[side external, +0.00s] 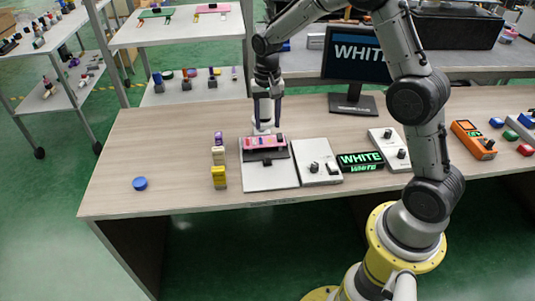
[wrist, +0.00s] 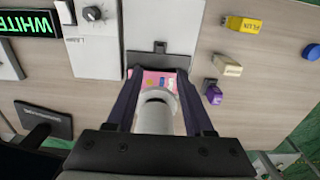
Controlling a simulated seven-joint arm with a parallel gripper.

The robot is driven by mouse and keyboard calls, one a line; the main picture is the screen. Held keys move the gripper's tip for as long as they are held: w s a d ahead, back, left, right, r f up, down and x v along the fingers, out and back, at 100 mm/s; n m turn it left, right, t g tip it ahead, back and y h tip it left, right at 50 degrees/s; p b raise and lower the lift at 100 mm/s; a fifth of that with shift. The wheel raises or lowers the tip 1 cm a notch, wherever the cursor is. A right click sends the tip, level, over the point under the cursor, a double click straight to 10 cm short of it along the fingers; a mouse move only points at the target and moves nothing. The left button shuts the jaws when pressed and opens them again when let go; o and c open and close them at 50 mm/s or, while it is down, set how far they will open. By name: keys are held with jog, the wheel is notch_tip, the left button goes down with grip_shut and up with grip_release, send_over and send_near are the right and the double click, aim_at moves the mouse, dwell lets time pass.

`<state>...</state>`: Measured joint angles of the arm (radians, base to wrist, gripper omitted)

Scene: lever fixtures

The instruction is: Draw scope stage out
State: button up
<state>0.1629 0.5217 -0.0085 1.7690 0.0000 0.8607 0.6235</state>
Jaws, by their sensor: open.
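The scope stage (side external: 264,143) is a pink plate with small coloured marks, on a dark mount over a light grey base plate (side external: 270,178). A small black tab (side external: 267,162) projects at its front; it also shows in the wrist view (wrist: 160,47). My gripper (side external: 267,124) is open, pointing down at the rear of the stage. In the wrist view its dark fingers (wrist: 158,74) lie on either side of the pink plate (wrist: 151,78). A white cylinder (wrist: 157,112) stands between the fingers and hides part of the plate. Contact between the fingertips and stage cannot be told.
A grey knob panel (side external: 318,175) and a green "WHITE" display (side external: 361,161) stand to the right. Purple, cream and yellow blocks (side external: 218,176) stand close on the left, with a blue disc (side external: 140,184) beyond. A monitor (side external: 355,65) is behind. The left table area is mostly clear.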

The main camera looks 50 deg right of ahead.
aim_at(267, 156)
notch_tip(267, 156, down, 13)
jog(key=shift+f, duration=0.1)
dwell(0.3)
grip_shut()
dwell(1.5)
